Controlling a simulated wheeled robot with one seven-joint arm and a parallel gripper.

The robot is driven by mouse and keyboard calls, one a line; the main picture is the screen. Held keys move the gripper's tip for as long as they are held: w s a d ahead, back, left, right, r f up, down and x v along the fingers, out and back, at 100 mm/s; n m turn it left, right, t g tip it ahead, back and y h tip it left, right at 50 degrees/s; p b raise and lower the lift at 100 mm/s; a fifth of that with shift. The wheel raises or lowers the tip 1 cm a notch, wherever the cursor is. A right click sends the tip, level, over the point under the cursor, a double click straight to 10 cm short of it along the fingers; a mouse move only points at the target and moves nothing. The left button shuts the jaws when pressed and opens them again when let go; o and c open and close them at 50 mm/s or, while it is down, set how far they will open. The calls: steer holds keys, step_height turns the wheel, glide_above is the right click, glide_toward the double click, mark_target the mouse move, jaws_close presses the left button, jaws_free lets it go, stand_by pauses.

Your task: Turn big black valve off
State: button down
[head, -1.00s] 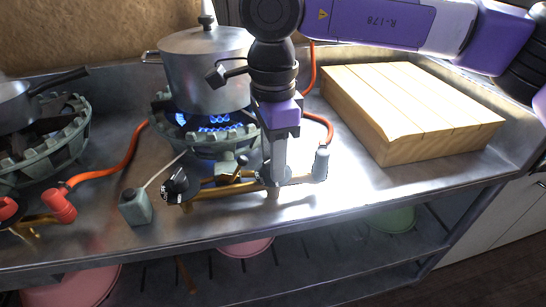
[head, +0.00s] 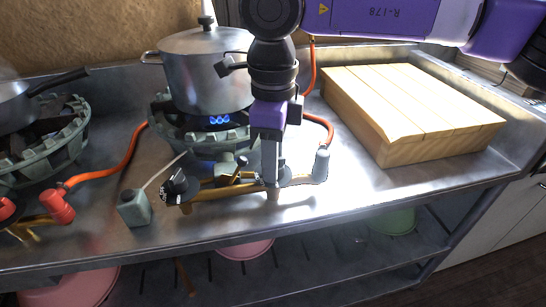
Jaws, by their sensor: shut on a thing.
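My gripper (head: 271,183) points straight down at the right part of a brass gas pipe (head: 225,192) in front of the right-hand burner. It is shut on a black valve (head: 285,177), which is mostly hidden behind and between the fingers. Another black knob (head: 178,184) sits at the left end of the same pipe, apart from my gripper. A small lever (head: 240,164) stands on the pipe between them. A small blue flame (head: 218,120) burns under the steel pot (head: 205,70).
A wooden board (head: 415,105) lies at the right of the steel counter. A grey-green lighter box (head: 134,207) stands left of the pipe. Orange hoses (head: 120,160) and red valves (head: 57,206) lie at the left. The counter's front right is clear.

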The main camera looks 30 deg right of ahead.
steer(key=c, duration=0.9)
jaws_free()
steer(key=shift+r, duration=0.1)
step_height(320, 180, up, 8)
steer(key=shift+f+p, duration=0.15)
steer(key=shift+p, duration=0.9)
